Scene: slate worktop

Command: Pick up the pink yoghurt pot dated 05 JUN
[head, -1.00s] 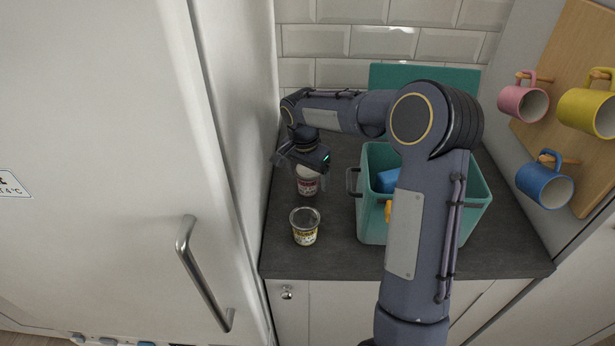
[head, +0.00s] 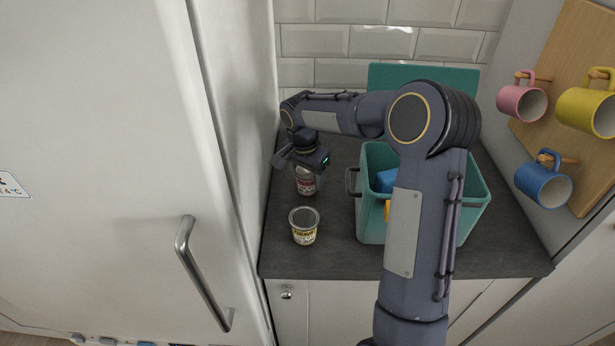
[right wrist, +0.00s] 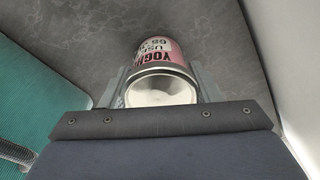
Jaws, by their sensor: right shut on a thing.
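The pink yoghurt pot (head: 306,184) stands on the slate worktop near the fridge side, partly hidden under my right gripper (head: 298,166). In the right wrist view the pot (right wrist: 158,55) shows a pink label with "YOGH", "USE" and "05"; the month cannot be read. The right gripper's fingers (right wrist: 159,88) are on both sides of the pot, shut on it near its pale lid. My left gripper is not in view.
A teal crate (head: 372,215) with blue and yellow things in it stands right of the pots. The white fridge (head: 120,150) with its handle is close on the left. Pink, yellow and blue mugs (head: 543,184) hang on a wooden board at right.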

